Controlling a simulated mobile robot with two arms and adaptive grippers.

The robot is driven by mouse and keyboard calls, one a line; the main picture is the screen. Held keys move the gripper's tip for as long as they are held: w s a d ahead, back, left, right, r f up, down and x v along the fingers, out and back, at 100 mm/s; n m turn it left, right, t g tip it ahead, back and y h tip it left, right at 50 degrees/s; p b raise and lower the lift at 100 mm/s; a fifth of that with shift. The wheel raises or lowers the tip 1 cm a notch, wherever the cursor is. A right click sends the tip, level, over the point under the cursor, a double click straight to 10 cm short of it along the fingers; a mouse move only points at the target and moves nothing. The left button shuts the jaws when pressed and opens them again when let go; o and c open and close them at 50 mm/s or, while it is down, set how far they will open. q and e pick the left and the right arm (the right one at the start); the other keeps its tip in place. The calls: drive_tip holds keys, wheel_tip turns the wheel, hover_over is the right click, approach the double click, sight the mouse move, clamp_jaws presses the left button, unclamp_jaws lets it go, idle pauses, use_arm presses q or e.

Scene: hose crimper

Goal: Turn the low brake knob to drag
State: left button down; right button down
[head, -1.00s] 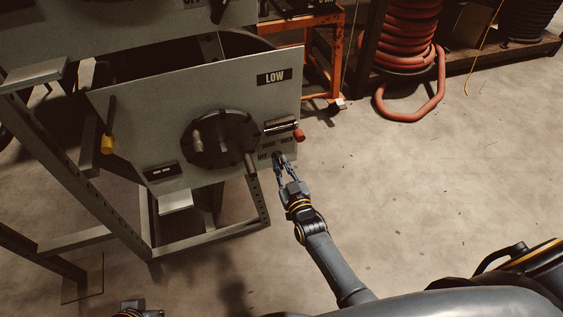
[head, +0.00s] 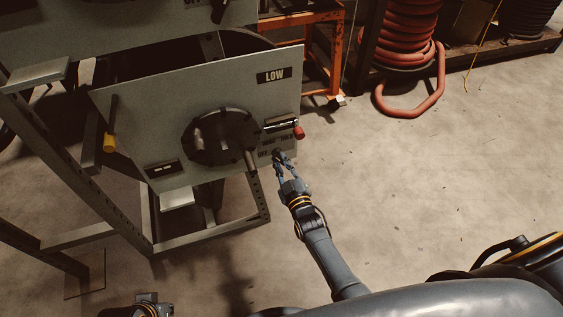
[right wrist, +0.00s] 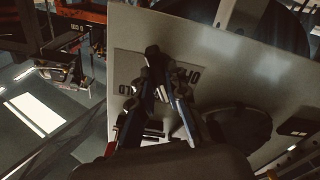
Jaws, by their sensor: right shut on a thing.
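The grey LOW panel (head: 160,105) carries a small dark brake knob (head: 277,153) near its lower right edge, below the red-ended lever. Small lettering around the knob includes OFF and HOLD. My right gripper (head: 281,163) reaches up to the panel and is shut on the knob. In the right wrist view the right gripper (right wrist: 160,85) has its fingers around the dark knob (right wrist: 153,52), in front of the label plate. The fingers hide much of the knob, so its pointing direction is unclear. My left gripper (head: 149,299) shows only partly at the bottom edge; its fingers cannot be made out.
A dark round hub with handles (head: 222,137) sits left of the knob, close to the right gripper. A red-ended lever (head: 299,132) is just above. A yellow-tipped handle (head: 109,142) hangs at the panel's left. The floor at right is clear up to the red hose (head: 408,45).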

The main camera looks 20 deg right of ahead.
drive_tip(key=c, duration=1.3)
unclamp_jaws()
drive_tip(key=shift+c, duration=0.2)
drive_tip(key=s, duration=1.2)
drive_tip(key=shift+d, duration=0.2)
